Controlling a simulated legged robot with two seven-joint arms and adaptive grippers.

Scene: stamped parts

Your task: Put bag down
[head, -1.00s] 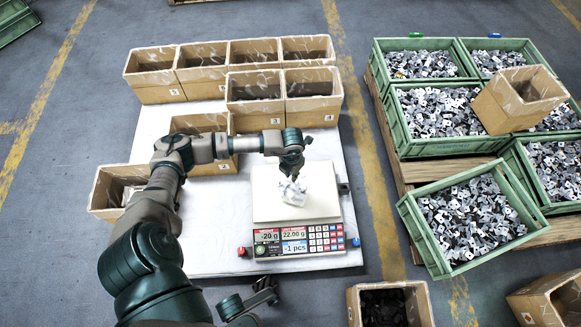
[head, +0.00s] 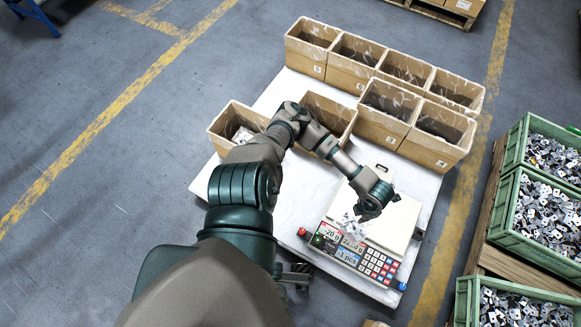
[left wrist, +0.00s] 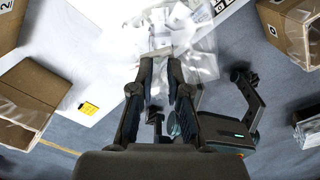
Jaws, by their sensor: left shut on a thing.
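A clear plastic bag with pale contents (head: 349,228) hangs from my left gripper (head: 366,213), over the front part of the scale (head: 400,222). The gripper's fingers are shut on the bag; in the left wrist view the crumpled bag (left wrist: 190,45) spreads beyond the fingertips (left wrist: 160,72). I cannot tell whether the bag touches the scale. The scale's display reads about -20 g and -1 pcs. My right gripper (left wrist: 228,110) shows in the left wrist view with its fingers apart and nothing between them. In the head view it is mostly hidden beside my left arm.
Several cardboard boxes (head: 355,62) stand along the far side of the white table (head: 286,92). A nearer box (head: 236,128) holds something pale. Green crates of metal parts (head: 548,160) stand on a pallet at right.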

